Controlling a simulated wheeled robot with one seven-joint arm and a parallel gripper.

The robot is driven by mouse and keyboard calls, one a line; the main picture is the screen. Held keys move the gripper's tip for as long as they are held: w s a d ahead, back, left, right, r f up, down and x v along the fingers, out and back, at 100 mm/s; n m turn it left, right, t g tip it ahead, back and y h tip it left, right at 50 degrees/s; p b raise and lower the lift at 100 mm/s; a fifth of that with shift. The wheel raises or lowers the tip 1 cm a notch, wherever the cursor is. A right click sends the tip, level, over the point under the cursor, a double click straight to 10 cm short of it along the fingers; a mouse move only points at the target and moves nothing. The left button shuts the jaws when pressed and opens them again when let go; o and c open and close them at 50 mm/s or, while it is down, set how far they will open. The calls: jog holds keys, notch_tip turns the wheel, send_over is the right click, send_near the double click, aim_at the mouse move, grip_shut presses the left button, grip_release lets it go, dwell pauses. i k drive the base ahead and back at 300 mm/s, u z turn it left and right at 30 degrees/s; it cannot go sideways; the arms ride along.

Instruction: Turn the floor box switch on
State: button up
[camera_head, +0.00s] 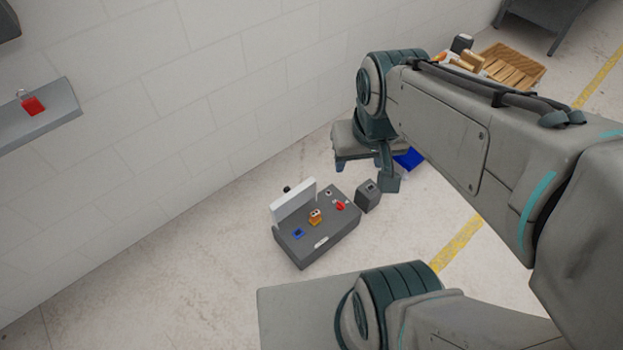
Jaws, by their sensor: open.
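A small dark grey box (368,197) stands on the floor near the middle of the view, with a small dark fitting on its top. It may be the floor box switch; its on or off state is too small to tell. To its left is a larger grey box (312,248) with a raised white panel, and blue, orange and red parts on top. My gripper (388,178) hangs from the arm's far end, above and right of the small box in the picture. It looks open and empty, and appears apart from both boxes. The arm partly hides it.
A grey wall shelf (52,116) with a red padlock-like item (33,105) is at left. A blue object (408,158) lies behind my gripper. A wooden crate (512,66) stands at the back right.

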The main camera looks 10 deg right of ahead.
aim_at(340, 205)
jog(key=u, duration=0.1)
jog(key=k, duration=1)
jog(key=z, duration=1.1)
jog(key=i, duration=1.5)
jog(key=u, duration=1.2)
jog(key=i, duration=0.3)
jog(key=u, duration=0.2)
